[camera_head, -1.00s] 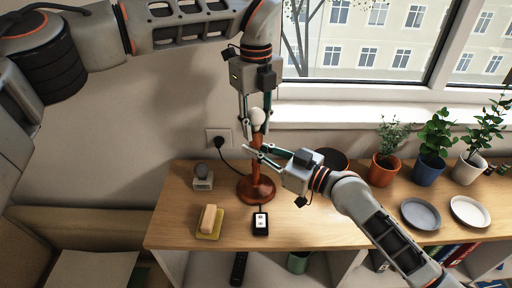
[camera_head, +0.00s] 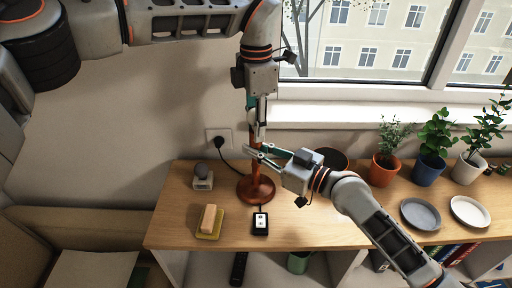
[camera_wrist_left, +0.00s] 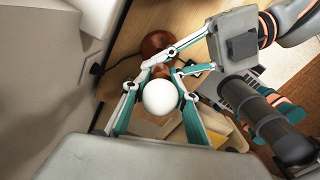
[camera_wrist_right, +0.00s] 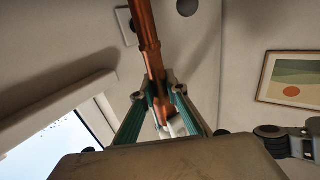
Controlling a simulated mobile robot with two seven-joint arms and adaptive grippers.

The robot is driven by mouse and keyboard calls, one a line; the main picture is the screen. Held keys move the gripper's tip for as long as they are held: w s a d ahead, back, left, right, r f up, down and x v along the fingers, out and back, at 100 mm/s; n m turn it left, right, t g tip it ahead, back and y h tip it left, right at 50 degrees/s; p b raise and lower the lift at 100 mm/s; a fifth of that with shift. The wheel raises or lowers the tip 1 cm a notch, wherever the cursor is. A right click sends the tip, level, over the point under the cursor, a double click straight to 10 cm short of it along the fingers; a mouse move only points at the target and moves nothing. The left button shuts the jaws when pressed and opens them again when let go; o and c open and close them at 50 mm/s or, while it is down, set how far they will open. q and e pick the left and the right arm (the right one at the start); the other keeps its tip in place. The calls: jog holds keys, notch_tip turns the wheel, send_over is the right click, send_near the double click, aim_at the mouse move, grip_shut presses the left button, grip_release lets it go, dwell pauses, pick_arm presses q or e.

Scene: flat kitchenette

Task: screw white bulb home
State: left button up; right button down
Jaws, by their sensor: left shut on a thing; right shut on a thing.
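The white bulb (camera_wrist_left: 160,97) shows in the left wrist view, between the fingers of my left gripper (camera_wrist_left: 157,108), which is shut on it. In the head view my left gripper (camera_head: 257,128) points straight down over the lamp, and its fingers mostly hide the bulb. The brown lamp (camera_head: 256,188) stands upright on the wooden top. My right gripper (camera_head: 262,152) is shut on the lamp's stem from the right. The stem (camera_wrist_right: 149,45) also shows in the right wrist view, running between the fingers. The bulb's seat in the socket is hidden.
A small black box with a white face (camera_head: 260,222) lies before the lamp. A sponge with a tan block (camera_head: 209,221) and a small grey item (camera_head: 203,179) are to the left. Potted plants (camera_head: 384,168) and two plates (camera_head: 420,213) are to the right.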

pick_arm(q)
jog(key=m, duration=0.7)
pick_arm(e)
jog(key=shift+d, duration=0.1)
pick_arm(q)
jog(key=m, duration=0.5)
jog(key=shift+m, duration=0.3)
jog(key=o, duration=1.3)
jog(key=shift+o, duration=0.2)
jog(key=shift+r, duration=0.1)
notch_tip(320, 180, up, 12)
jog(key=shift+f, duration=0.1)
pick_arm(e)
jog(key=c, duration=1.9)
grip_release()
